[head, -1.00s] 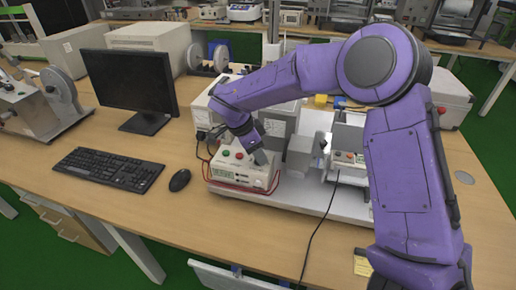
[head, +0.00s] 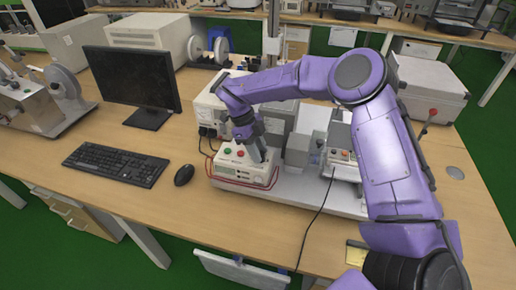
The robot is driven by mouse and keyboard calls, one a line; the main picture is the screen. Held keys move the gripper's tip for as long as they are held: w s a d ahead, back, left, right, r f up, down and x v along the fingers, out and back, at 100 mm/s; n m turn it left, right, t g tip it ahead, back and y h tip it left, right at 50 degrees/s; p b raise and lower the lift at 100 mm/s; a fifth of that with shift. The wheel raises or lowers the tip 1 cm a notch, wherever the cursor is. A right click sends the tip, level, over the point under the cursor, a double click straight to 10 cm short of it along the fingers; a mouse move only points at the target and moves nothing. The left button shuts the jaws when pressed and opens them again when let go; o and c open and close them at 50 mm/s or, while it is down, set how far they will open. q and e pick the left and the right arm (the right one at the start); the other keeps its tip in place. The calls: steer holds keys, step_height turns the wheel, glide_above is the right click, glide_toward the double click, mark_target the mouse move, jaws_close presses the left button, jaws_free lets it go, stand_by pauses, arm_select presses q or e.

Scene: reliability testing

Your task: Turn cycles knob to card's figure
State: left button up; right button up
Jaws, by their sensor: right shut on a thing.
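The control box (head: 232,178) is a small white unit with a green and a red button on top, a display on its front and red wires around its base. It stands at the middle of the bench. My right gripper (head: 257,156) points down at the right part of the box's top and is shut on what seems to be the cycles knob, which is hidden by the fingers. A yellow card (head: 355,254) lies near the bench's front edge, partly behind my right arm; its writing is too small to read. My left gripper is not in view.
A grey test rig with a white base plate (head: 310,192) stands right of the box. A black cable runs over the front edge. A mouse (head: 184,175), keyboard (head: 115,165) and monitor (head: 130,80) stand left. The bench in front of the box is clear.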

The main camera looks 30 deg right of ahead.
steer(key=shift+m, duration=0.6)
steer(key=o, duration=1)
steer(key=v, duration=1)
steer(key=shift+w+d+r+b, duration=0.15)
steer(key=shift+w+r+b, duration=0.05)
steer(key=shift+r+b, duration=0.1)
